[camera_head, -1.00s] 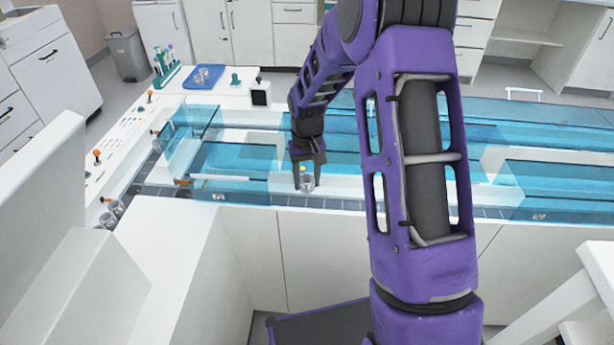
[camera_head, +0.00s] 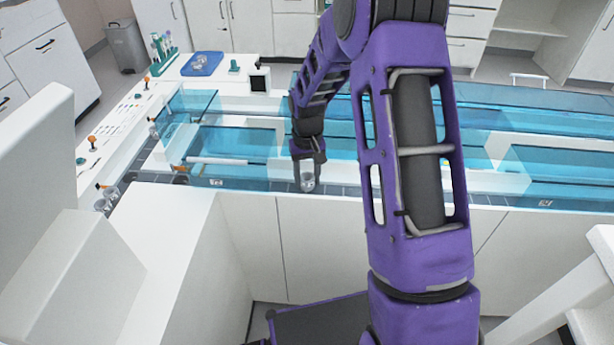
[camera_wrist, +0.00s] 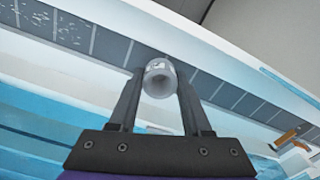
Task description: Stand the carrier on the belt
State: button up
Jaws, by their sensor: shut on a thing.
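The carrier (camera_wrist: 160,79) is a small pale grey, round cup-like piece. My gripper (camera_head: 307,183) is shut on it, and the carrier also shows between the fingertips in the head view (camera_head: 308,182). In the wrist view the fingers (camera_wrist: 158,92) press it from both sides. The belt (camera_wrist: 220,90) is a dark grey segmented strip in a white channel, behind the carrier in that view. In the head view the belt (camera_head: 270,186) runs along the front edge of the track. I cannot tell whether the carrier touches the belt.
Clear blue covers (camera_head: 235,148) stand over the track behind my gripper. Other small carriers (camera_head: 107,196) stand at the track's left corner, near an orange-tipped part. A blue tray (camera_head: 202,64) and a tube rack (camera_head: 162,56) are at the back left.

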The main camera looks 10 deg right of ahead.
jog(key=shift+f, duration=0.65)
dwell(0.6)
jog(key=o, duration=1.1)
jog(key=shift+c, duration=0.2)
notch_tip(320, 180, up, 18)
jog(key=p, duration=0.2)
jog(key=shift+f+p, duration=0.25)
jog(key=shift+p, duration=0.15)
